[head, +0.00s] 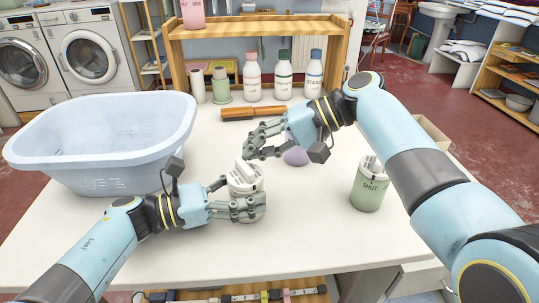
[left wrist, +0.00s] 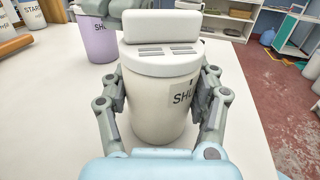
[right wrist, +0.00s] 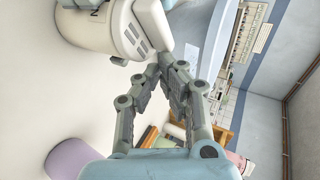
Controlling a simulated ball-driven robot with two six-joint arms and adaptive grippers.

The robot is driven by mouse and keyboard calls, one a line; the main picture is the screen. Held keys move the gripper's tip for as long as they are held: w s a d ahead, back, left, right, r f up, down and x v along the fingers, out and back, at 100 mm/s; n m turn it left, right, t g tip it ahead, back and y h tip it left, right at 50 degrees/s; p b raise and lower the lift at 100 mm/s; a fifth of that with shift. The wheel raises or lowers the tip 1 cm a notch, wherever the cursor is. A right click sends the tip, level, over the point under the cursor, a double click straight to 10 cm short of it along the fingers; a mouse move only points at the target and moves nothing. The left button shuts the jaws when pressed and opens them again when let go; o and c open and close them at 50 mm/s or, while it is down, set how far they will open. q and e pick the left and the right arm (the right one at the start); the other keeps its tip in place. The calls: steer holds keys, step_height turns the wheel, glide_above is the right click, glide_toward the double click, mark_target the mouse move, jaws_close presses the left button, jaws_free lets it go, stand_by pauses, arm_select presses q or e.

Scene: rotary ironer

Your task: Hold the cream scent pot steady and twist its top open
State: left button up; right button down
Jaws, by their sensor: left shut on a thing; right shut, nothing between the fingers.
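My left gripper (head: 252,205) is shut around the pot's body, with a finger on each side. My right gripper (head: 256,146) is shut and empty, just behind and above the top. In the right wrist view its fingertips (right wrist: 166,62) are close to the grip bar; I cannot tell whether they touch.
A green pot marked "SHUT" (head: 370,186) stands to the right, under my right arm. A lilac pot (head: 296,156) stands behind my right gripper. The blue basin (head: 100,145) fills the left. Several bottles (head: 284,75) line the back. The table front right is clear.

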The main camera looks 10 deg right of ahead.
steer(key=shift+w+a, duration=0.15)
steer(key=shift+a, duration=0.45)
stand_by(0.6)
